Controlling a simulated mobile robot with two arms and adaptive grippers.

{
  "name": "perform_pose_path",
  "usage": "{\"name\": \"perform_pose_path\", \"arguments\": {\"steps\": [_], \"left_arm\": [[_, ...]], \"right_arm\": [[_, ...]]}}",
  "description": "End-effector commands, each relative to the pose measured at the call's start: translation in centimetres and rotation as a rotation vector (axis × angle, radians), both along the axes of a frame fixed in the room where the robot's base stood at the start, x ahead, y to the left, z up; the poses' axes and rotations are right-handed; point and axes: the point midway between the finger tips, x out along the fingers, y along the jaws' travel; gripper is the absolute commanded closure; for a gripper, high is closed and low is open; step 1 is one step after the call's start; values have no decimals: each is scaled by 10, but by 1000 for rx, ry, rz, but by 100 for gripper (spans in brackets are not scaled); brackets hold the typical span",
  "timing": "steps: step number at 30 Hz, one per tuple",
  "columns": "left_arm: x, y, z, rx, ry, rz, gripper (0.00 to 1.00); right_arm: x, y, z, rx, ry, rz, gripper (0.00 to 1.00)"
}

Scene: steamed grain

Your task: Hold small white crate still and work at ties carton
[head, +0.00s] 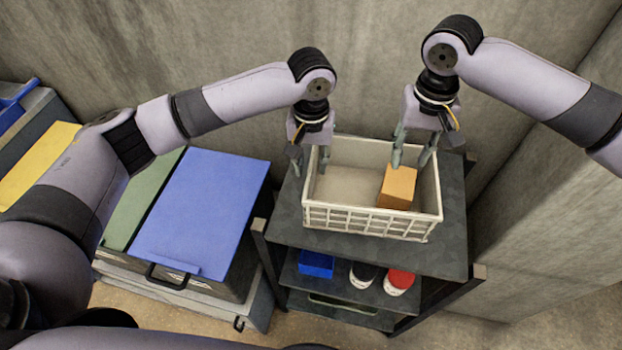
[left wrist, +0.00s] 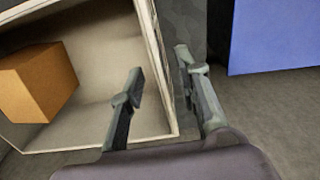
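The small white crate (head: 370,222) stands on the top board of a dark shelf unit. The ties carton (head: 398,188), a plain orange-brown box, is inside it towards the right. My left gripper (head: 311,163) is open at the crate's left wall. In the left wrist view its fingers (left wrist: 160,95) are apart, one on the inner side of the crate wall (left wrist: 157,60) and one outside; I cannot tell whether they touch it. The carton also shows there (left wrist: 38,85). My right gripper (head: 410,160) is open and empty, with its fingers above and just behind the carton.
The shelf top (head: 455,240) is bare around the crate. Lower down are a blue bin (head: 316,264), a dark item (head: 363,275) and a red-topped item (head: 399,281). A blue-lidded container (head: 205,215) stands left. Concrete walls (head: 400,40) close off the back and right.

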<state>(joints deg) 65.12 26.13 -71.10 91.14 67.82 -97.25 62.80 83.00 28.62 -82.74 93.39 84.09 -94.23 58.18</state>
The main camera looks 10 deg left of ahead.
Motion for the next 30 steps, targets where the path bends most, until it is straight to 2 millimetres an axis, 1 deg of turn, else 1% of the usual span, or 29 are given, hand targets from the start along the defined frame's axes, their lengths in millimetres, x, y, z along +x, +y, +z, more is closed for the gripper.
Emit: {"name": "perform_pose_path", "arguments": {"steps": [1, 6, 9, 12, 18, 25, 30], "left_arm": [[-1, 1, -11, 2, 3, 1, 69], [0, 1, -42, 2, 2, 2, 69], [0, 1, -57, 2, 1, 2, 69], [0, 1, -67, 1, 0, 1, 69], [0, 0, -75, 0, -1, 0, 69], [0, 0, -76, 0, -1, 0, 69], [0, 0, -76, 0, -1, 1, 80]], "right_arm": [[0, 0, 0, 0, 0, 0, 67], [0, 0, 0, 0, 0, 0, 67], [0, 0, 0, 0, 0, 0, 67], [0, 0, 0, 0, 0, 0, 67], [0, 0, 0, 0, 0, 0, 67], [0, 0, 0, 0, 0, 0, 67], [0, 0, 0, 0, 0, 0, 67]]}}
